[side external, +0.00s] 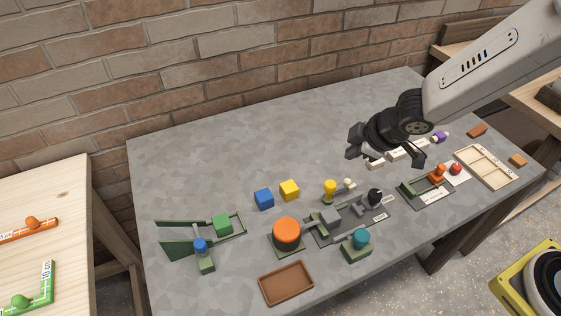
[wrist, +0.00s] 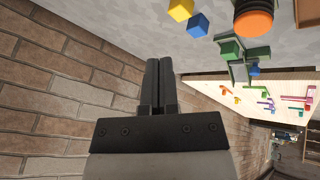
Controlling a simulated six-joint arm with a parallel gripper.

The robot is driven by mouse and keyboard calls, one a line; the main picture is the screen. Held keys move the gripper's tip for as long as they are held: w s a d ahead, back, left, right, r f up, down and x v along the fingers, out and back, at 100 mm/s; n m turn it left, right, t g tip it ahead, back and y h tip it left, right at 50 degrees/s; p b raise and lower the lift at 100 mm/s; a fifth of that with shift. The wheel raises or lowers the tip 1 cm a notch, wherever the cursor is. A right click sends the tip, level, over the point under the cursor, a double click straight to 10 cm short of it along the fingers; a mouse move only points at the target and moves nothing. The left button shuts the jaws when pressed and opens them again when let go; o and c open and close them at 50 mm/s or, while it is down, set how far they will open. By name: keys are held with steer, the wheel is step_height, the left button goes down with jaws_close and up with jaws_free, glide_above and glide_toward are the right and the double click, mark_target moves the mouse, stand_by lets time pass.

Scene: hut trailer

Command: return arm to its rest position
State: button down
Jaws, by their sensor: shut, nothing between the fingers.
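My gripper (side external: 376,160) hangs above the right back part of the grey table (side external: 190,165) in the side external view. In the wrist view my gripper (wrist: 158,62) has its two dark fingers together with nothing between them. It points toward the brick wall and away from the objects on the table. Several small white pieces show just beneath and beside it in the side external view; I cannot tell the exact gap to them.
A blue cube (side external: 264,199), a yellow cube (side external: 289,190), an orange cylinder (side external: 286,231) and green fixtures (side external: 223,224) stand across the table. A brown tray (side external: 263,284) lies at the front and a compartment tray (side external: 461,155) at the right. The table's back left is clear.

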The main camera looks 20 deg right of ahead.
steer(key=s+d+m+g+h, duration=0.1)
steer(key=s+d+m+g, duration=0.2)
steer(key=s+d+m, duration=0.7)
steer(key=s+d+r, duration=0.1)
steer(key=d, duration=0.2)
steer(key=shift+s+d+m+h, duration=0.15)
steer(key=shift+s+m+h, duration=0.25)
